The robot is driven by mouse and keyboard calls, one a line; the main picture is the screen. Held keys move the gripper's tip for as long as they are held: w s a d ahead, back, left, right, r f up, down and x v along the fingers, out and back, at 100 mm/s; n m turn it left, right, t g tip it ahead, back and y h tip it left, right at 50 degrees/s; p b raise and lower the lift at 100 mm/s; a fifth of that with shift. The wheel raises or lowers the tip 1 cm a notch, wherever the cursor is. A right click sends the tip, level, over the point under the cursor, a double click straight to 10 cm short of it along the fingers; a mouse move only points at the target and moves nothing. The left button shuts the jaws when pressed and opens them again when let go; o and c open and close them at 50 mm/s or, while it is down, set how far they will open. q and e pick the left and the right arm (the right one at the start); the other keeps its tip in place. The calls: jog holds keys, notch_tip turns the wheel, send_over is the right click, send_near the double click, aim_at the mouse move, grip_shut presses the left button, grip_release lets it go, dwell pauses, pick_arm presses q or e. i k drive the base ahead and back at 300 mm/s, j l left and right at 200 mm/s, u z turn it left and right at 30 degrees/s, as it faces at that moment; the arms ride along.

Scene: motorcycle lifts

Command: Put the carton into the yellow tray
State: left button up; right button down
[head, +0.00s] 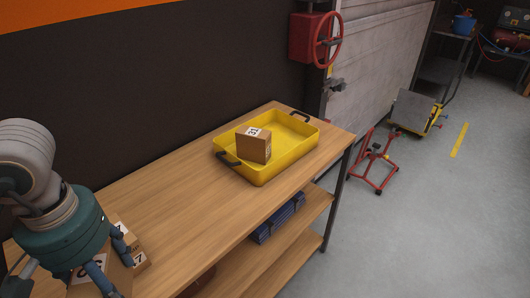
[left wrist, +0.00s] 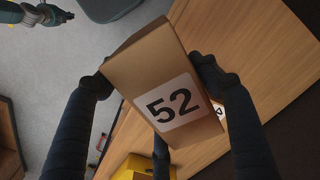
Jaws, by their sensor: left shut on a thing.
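My left gripper (head: 92,278) is at the lower left of the head view, over the near end of the wooden workbench. It is shut on a brown carton (head: 117,275), partly hidden by the fingers. In the left wrist view the carton (left wrist: 150,65) shows a white label reading 52, with dark fingers on both sides. The yellow tray (head: 277,176) sits farther along the bench, apart from the gripper. Another carton (head: 254,148), labelled 31, stands inside it. The tray's edge also shows in the left wrist view (left wrist: 133,168). A teal and dark arm part, possibly my right gripper (left wrist: 58,15), shows at the upper left there.
More labelled cartons (head: 141,260) stand on the workbench (head: 170,205) beside my left gripper. The bench top between them and the tray is clear. A dark wall runs behind. Blue items (head: 278,220) lie on the lower shelf. A red stand (head: 375,168) is on the floor.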

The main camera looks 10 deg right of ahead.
aim_at(279, 141)
jog(key=i+l+u, duration=0.15)
jog(key=l+u, duration=0.25)
jog(key=i+l+u, duration=0.1)
jog(key=u, duration=0.25)
jog(key=i+l+u, duration=0.15)
jog(key=l, duration=0.75)
jog(key=i+l+u, duration=0.15)
jog(key=l, duration=0.8)
jog(key=l+u, duration=0.1)
jog(key=l, duration=1.45)
jog(key=i+l, duration=0.1)
jog(key=l, duration=0.45)
